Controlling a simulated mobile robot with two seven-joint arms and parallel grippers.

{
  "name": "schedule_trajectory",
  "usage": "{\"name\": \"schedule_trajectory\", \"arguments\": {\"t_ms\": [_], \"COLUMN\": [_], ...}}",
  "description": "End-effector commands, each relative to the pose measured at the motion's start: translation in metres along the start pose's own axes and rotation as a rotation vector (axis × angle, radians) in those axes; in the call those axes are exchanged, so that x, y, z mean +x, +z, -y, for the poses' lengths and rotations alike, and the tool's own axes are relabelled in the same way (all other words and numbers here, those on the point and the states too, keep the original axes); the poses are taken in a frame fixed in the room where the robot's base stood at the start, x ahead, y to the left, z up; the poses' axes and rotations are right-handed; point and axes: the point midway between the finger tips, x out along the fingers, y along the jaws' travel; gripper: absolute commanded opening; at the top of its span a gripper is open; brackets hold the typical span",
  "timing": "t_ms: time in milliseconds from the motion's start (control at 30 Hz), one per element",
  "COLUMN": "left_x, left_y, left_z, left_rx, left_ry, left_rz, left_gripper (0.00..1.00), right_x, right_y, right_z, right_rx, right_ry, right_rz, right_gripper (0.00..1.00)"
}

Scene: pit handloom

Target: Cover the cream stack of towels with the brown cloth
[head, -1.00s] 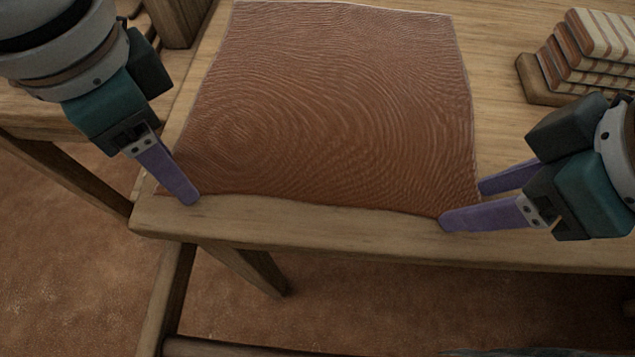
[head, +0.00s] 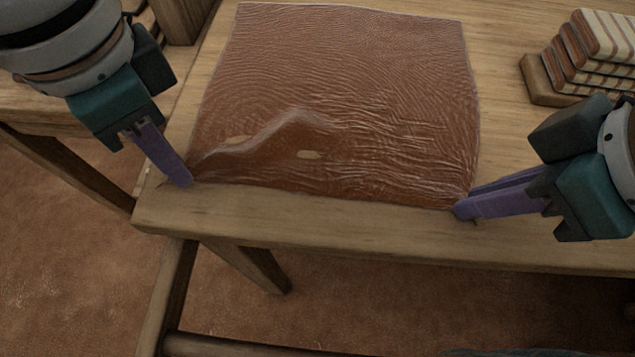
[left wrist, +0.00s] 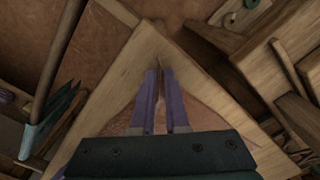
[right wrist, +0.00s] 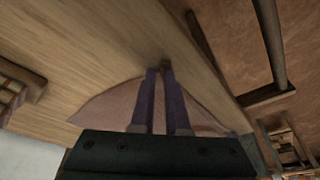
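The brown cloth (head: 340,75) lies spread on the wooden table, with a raised fold and two small tan patches near its front left. My left gripper (head: 187,182) is shut on its front left corner; the fingers also show in the left wrist view (left wrist: 166,75). My right gripper (head: 460,212) is shut on its front right corner, also seen in the right wrist view (right wrist: 159,72). The stack of towels (head: 600,45), cream with brown stripes, stands at the back right, uncovered and apart from the cloth. Its right side is cut off by the frame.
The towels rest on a wooden board (head: 541,88). The wooden table (head: 330,222) has its front edge just in front of both grippers. Bare tabletop lies between cloth and stack. A wooden frame stands to the left.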

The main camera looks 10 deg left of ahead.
Motion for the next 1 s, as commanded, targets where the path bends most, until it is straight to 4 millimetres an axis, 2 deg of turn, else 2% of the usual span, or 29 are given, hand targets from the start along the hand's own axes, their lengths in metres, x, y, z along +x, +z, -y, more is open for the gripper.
{"name": "schedule_trajectory", "arguments": {"t_ms": [100, 833, 1000], "left_x": [0.0016, 0.002, -0.0032], "left_y": [0.0016, 0.0023, 0.0022], "left_z": [0.0006, 0.0011, 0.0012], "left_rx": [-0.001, -0.002, -0.002], "left_ry": [-0.002, -0.003, -0.003], "left_rz": [0.006, 0.008, 0.008], "left_gripper": [0.0, 0.0, 0.0], "right_x": [0.0013, 0.0016, -0.0032], "right_y": [0.0022, 0.0033, 0.0019], "right_z": [-0.001, -0.002, -0.002], "right_rx": [0.002, 0.003, 0.003], "right_ry": [0.003, 0.006, 0.006], "right_rz": [0.007, 0.01, 0.011], "right_gripper": [0.0, 0.0, 0.0]}}
